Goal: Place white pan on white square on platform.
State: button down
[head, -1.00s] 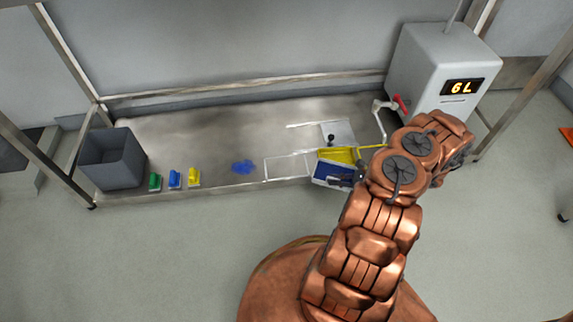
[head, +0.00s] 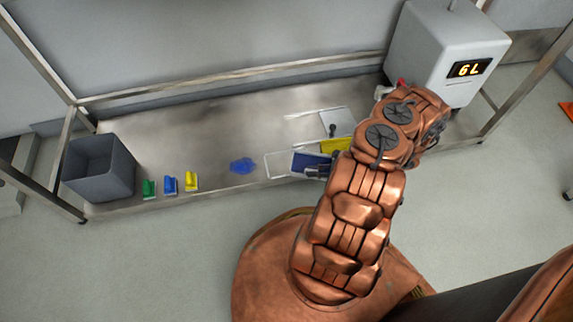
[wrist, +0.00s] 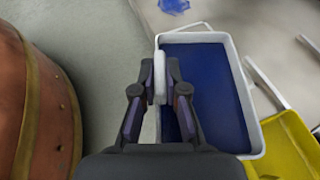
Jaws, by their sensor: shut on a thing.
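The white pan (wrist: 235,75) has a white rim and a blue inside. In the head view the pan (head: 308,162) is tilted at the platform's front edge, partly behind my arm. The white square (head: 266,166) is an outline painted on the metal platform (head: 200,130). The pan covers or overhangs its right part; I cannot tell whether it touches the platform. My gripper's fingers (head: 318,172) show only partly in the head view.
A yellow pan (head: 338,146) lies close right of the white pan. A blue smear (head: 243,166) lies left of the square. Green (head: 149,189), blue (head: 170,185) and yellow (head: 191,181) items and a grey bin (head: 100,168) stand further left. A grey machine (head: 440,50) stands right.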

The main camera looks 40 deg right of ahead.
aim_at(292, 165)
jog(key=w+a+b, duration=0.1)
jog(key=w, duration=0.2)
jog(key=w+a+b, duration=0.1)
jog(key=w, duration=0.2)
jog(key=w+a+f+b, duration=0.1)
jog(key=w+a, duration=0.1)
jog(key=w, duration=0.1)
jog(key=shift+w+a+f+b, duration=0.1)
jog(key=shift+w+f+b, duration=0.1)
jog(key=shift+f+b, duration=0.35)
jog(key=shift+w+a+f+b, duration=0.1)
jog(key=shift+w+f+b, duration=0.15)
jog(key=shift+f, duration=0.95)
jog(key=shift+f, duration=0.1)
jog(key=c, duration=1.2)
grip_release()
jog(key=shift+b, duration=0.3)
